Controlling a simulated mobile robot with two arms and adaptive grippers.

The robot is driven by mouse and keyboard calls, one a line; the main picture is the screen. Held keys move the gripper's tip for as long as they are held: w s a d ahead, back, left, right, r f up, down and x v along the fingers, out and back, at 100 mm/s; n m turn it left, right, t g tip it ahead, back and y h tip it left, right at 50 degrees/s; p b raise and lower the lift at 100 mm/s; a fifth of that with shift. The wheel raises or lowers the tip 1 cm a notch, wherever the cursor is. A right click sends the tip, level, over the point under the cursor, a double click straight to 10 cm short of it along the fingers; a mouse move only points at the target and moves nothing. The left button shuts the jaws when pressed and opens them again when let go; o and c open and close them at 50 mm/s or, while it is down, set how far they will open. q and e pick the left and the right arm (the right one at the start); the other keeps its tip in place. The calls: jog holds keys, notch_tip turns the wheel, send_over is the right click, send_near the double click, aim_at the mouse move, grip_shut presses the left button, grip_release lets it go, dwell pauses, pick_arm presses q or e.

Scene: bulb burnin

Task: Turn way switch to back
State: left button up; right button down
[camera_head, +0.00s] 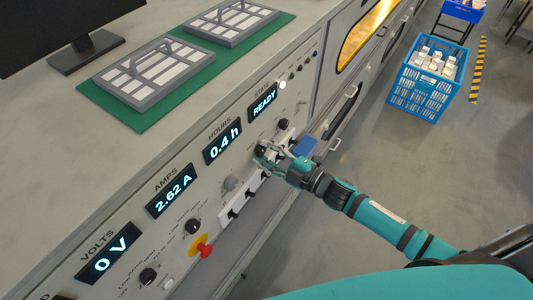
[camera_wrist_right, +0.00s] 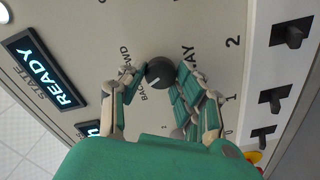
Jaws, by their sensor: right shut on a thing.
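The way switch is a round dark knob (camera_wrist_right: 160,72) on the pale panel, with the lettering "BACK", "FWD" and part of "WAY" beside it in the wrist view. A thin light mark shows on its face, but I cannot tell for sure which label it points to. My right gripper (camera_wrist_right: 158,82) has its fingers on both sides of the knob, shut on it. In the head view the right gripper (camera_head: 268,158) reaches the panel from the right, below the "HOURS" display, and partly hides the knob. My left gripper is not in view.
Displays read "READY" (camera_head: 263,101), "0.4 h" (camera_head: 222,143), "2.62 A" (camera_head: 172,190) and "0 V" (camera_head: 108,252). Another dark knob (camera_head: 283,124) and a red-and-yellow stop button (camera_head: 201,246) are on the panel. Black switches (camera_wrist_right: 288,34) line a white strip nearby. A blue crate (camera_head: 428,82) stands on the floor.

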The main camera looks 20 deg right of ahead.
jog(key=shift+n, duration=0.6)
jog(key=c, duration=0.9)
grip_release()
jog(key=shift+c, duration=0.2)
jog(key=v, duration=1.2)
